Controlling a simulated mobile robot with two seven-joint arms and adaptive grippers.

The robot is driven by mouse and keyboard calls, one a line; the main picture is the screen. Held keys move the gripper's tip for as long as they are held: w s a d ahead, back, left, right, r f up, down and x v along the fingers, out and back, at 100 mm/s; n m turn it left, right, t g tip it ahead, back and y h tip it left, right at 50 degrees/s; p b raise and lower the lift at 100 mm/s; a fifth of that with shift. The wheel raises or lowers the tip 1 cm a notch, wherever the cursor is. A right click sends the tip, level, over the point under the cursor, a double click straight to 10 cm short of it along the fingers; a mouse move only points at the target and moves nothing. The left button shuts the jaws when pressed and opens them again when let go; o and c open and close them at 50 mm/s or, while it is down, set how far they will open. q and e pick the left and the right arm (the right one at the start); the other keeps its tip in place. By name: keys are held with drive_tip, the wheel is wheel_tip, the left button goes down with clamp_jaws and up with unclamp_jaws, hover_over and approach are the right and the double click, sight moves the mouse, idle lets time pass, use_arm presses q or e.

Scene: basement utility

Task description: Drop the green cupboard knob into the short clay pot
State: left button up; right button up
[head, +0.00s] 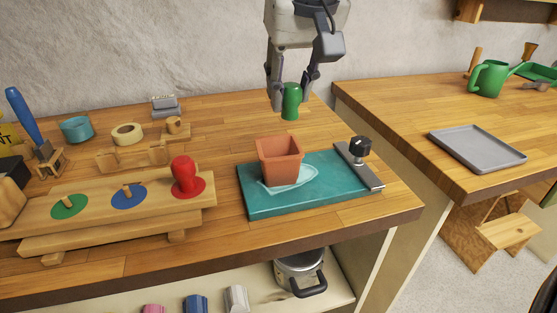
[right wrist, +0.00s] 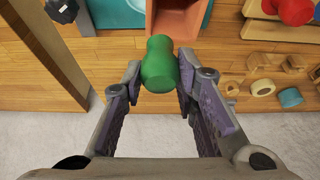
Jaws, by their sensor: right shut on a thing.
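The green cupboard knob (head: 291,101) is held upright between the fingers of my right gripper (head: 291,92), above the bench and behind the pot. In the right wrist view the knob (right wrist: 160,65) sits between both fingertips (right wrist: 160,82), and the gripper is shut on it. The short clay pot (head: 279,160) is square and terracotta-coloured, and stands upright on a teal board. Part of the pot (right wrist: 177,18) shows beyond the knob in the right wrist view. My left gripper is not in view.
The teal board (head: 325,175) has a metal clamp bar with a black knob (head: 360,147) at its right end. A wooden stand with a red knob (head: 184,177) is left of the pot.

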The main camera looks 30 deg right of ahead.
drive_tip(key=shift+f, duration=1.1)
drive_tip(key=o, duration=1)
drive_tip(key=v, duration=1.2)
